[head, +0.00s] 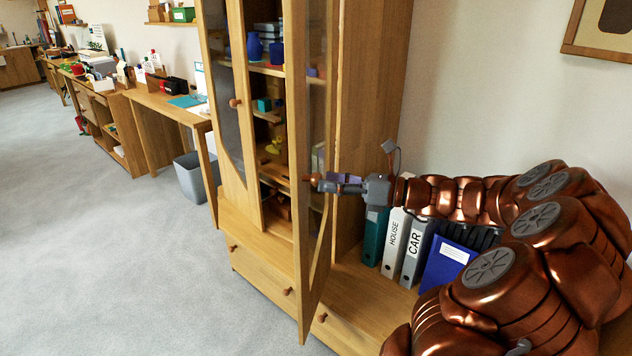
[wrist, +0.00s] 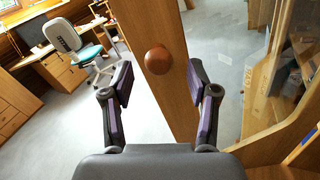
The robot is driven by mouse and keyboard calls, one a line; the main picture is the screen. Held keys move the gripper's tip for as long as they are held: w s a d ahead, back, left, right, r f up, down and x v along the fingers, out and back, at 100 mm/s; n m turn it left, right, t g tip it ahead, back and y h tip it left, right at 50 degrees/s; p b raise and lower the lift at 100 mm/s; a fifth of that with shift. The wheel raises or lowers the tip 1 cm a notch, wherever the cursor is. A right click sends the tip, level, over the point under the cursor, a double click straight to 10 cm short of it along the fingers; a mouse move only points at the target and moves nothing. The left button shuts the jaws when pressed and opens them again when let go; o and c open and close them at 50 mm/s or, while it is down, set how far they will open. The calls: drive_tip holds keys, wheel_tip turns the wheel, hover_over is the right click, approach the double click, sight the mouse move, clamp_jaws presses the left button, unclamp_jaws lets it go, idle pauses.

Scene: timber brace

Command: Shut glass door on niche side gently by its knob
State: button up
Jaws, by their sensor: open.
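The glass door on the niche side (head: 302,140) stands wide open, its wooden frame jutting out from the cabinet. In the wrist view its wooden stile (wrist: 170,100) runs down the middle, with the round reddish-brown knob (wrist: 158,60) on it. My gripper (wrist: 161,78) is open, one finger on each side of the knob's line, and the knob shows just ahead between the fingertips. In the head view my gripper (head: 326,183) is at the door's frame, around mid-height. The knob (head: 309,178) is partly hidden there. I cannot tell whether a finger touches it.
The other glass door (head: 235,150) looks shut. The open niche at right holds several binders (head: 392,240) and a blue folder (head: 446,266). Drawers (head: 262,280) lie below. A grey bin (head: 190,180) stands by the desk. Floor (head: 110,250) in front is clear.

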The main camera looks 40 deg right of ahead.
sight(317, 180)
drive_tip(key=shift+x, duration=1.75)
drive_tip(key=shift+c, duration=0.2)
clamp_jaws()
